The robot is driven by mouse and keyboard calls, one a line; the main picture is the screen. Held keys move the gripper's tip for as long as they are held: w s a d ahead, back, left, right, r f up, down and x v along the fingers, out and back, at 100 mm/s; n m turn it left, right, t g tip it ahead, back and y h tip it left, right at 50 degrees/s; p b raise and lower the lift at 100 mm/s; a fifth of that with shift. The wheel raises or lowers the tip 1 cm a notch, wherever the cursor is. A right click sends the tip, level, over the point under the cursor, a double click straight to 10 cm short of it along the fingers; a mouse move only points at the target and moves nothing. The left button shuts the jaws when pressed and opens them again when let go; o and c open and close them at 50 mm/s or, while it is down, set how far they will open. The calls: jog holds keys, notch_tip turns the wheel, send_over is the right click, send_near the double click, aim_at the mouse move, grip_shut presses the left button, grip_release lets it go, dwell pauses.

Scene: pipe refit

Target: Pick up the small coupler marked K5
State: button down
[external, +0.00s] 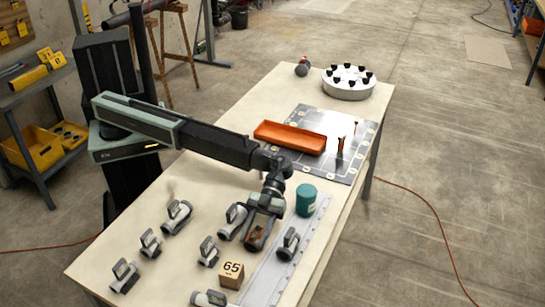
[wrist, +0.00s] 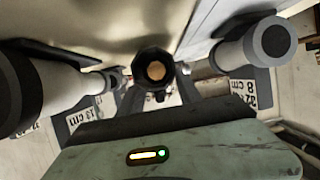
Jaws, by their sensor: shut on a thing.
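My gripper (external: 257,238) is low over the front part of the table, among several grey-and-white pipe fittings with upright plates. In the wrist view it is shut on a small dark ring-ended piece (wrist: 154,67) with a brownish bore, which looks like a small coupler. No K5 mark can be read on it; the jaws hide part of it. A fitting labelled 13 cm (wrist: 62,95) is at left in the wrist view, and one labelled 8 cm (wrist: 240,55) is at right.
A block marked 65 (external: 231,274) and a teal cylinder (external: 306,200) stand close to my gripper. A round white holder (external: 348,90) is at the far end.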

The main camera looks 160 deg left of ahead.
aim_at(254, 235)
notch_tip(254, 235, up, 9)
jog(key=p, duration=0.8)
jog(key=shift+r, duration=0.1)
